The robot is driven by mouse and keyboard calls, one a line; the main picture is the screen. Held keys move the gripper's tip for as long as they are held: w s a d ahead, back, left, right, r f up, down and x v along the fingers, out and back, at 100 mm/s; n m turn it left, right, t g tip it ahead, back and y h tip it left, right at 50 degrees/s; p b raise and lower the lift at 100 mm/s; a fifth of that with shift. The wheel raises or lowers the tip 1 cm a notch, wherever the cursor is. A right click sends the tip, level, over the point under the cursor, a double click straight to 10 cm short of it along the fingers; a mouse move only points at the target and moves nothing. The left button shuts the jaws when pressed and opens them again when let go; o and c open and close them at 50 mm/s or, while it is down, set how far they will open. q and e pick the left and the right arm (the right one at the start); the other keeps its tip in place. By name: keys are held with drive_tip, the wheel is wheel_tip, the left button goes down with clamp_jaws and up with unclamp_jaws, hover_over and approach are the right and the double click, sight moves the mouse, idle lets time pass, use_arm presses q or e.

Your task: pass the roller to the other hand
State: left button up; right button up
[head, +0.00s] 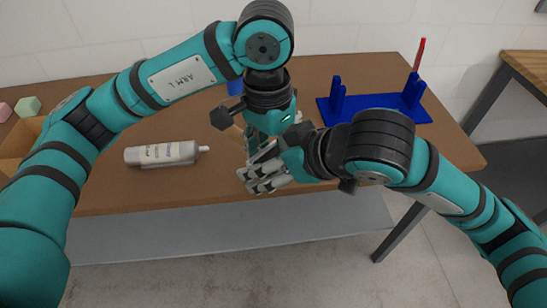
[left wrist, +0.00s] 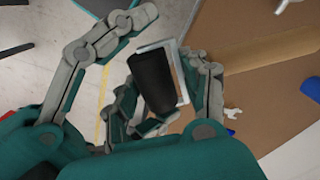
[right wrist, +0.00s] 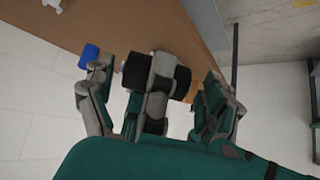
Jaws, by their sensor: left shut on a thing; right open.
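The roller has a black cylinder, which shows in the left wrist view (left wrist: 152,82) and in the right wrist view (right wrist: 182,82). My left gripper (head: 262,145) is shut on it above the front part of the table, and a grey finger crosses the cylinder in the right wrist view. My right gripper (right wrist: 155,100) is open, with its fingers on either side of the roller and the left gripper's finger. In the head view the two grippers overlap and hide most of the roller. I cannot tell whether the right fingers touch it.
A white tube (head: 163,153) lies on the brown table (head: 330,172) at left. A blue rack (head: 372,106) with a red upright tool (head: 419,55) stands at the back right. A cardboard box (head: 18,145) and foam cubes (head: 28,106) are at far left. A blue object (head: 235,87) is behind my left arm.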

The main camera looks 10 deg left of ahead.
drive_tip(key=shift+s+a, duration=0.1)
drive_tip(key=shift+s, duration=0.1)
drive_tip(key=c, duration=1.4)
use_arm(q)
drive_tip(key=o, duration=1.1)
use_arm(e)
drive_tip(key=shift+c, duration=0.2)
use_arm(q)
drive_tip(key=o, duration=0.3)
use_arm(e)
drive_tip(key=shift+w, duration=0.15)
use_arm(q)
drive_tip(key=shift+o, duration=0.2)
drive_tip(key=shift+r, duration=0.1)
